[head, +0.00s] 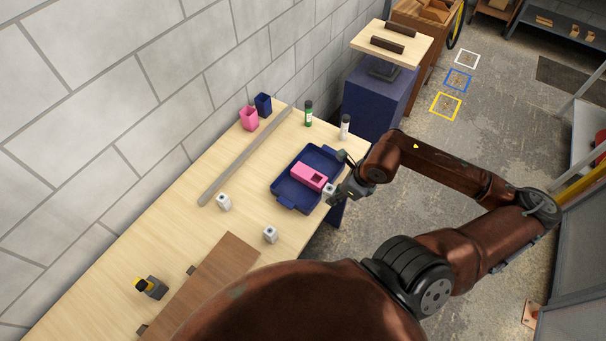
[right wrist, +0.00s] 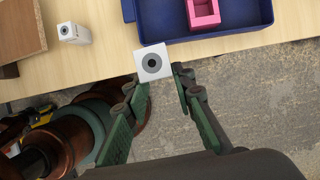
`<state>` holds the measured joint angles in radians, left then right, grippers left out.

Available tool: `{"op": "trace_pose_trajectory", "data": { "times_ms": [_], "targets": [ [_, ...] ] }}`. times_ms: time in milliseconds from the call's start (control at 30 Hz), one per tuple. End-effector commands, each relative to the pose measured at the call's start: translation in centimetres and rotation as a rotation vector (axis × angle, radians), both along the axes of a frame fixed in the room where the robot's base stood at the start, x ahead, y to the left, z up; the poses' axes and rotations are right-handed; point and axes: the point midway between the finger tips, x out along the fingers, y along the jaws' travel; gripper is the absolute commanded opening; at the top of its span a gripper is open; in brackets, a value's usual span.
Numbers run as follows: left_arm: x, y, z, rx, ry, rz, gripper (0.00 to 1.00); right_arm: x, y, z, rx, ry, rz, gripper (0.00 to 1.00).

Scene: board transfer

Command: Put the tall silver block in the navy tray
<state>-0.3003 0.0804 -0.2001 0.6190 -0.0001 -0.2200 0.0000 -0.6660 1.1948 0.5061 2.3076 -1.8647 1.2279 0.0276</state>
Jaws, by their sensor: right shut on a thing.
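A silver block with a dark ring on its end face (right wrist: 152,63) is between the fingers of my right gripper (right wrist: 156,88), which is shut on it. In the head view the right gripper (head: 341,191) holds this block (head: 328,190) at the near right edge of the navy tray (head: 321,158). I cannot tell whether it touches the tray. The tray's wall (right wrist: 232,27) shows just beyond the block in the right wrist view. A pink block with a square hole (head: 309,176) lies in the tray. My left gripper is not in view.
Two other silver blocks (head: 224,202) (head: 270,234) stand on the table left of the tray. A pink cup (head: 249,118), a navy cup (head: 263,103), a green bottle (head: 308,114) and a white bottle (head: 345,127) stand farther back. A long bar (head: 243,158) and brown board (head: 215,282) lie there.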

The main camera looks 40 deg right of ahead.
Motion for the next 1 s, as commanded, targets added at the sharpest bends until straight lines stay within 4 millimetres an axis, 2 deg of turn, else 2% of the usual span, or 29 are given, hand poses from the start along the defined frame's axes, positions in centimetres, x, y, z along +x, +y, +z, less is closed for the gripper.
{"op": "trace_pose_trajectory", "data": {
  "times_ms": [167, 667, 800, 1000],
  "targets": [
    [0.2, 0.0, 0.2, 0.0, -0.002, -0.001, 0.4, 0.1, -0.6, 0.8, 0.001, -0.002, -0.075, 0.0],
    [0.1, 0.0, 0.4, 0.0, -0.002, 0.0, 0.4, 7.4, 1.1, -2.1, 0.003, -0.006, -0.069, 0.0],
    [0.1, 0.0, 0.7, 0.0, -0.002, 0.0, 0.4, 9.6, 1.6, -3.0, 0.004, -0.004, -0.07, 0.0],
    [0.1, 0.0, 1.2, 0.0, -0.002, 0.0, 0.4, 12.1, 2.1, -6.7, 0.006, -0.001, -0.074, 0.0]
  ]
}}
